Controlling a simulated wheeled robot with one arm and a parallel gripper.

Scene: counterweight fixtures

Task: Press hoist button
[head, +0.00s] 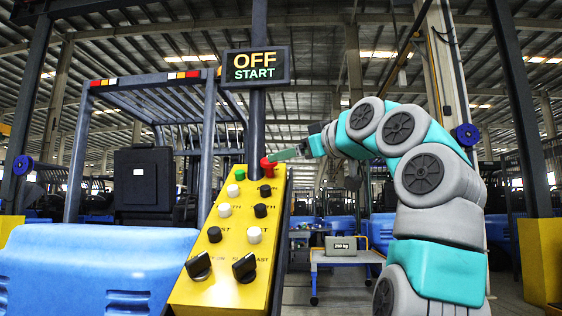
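A yellow control panel (226,272) stands tilted in front of me, with two columns of buttons. At its top are a green button (239,175) and a large red mushroom button (267,165). Below are white buttons (224,210) and black buttons (261,210), then two black rotary knobs (244,267). The labels are too small to tell which is the hoist button. My gripper (284,155) reaches in from the right, its tip beside the red button. I cannot tell whether it touches the button, or whether the fingers are open or shut.
A sign (256,67) above the panel reads OFF and START. A blue body of a vehicle (85,265) fills the lower left. A cart (345,258) carrying a 250 kg weight (341,246) stands behind, right of the panel. A yellow block (541,262) is at the far right.

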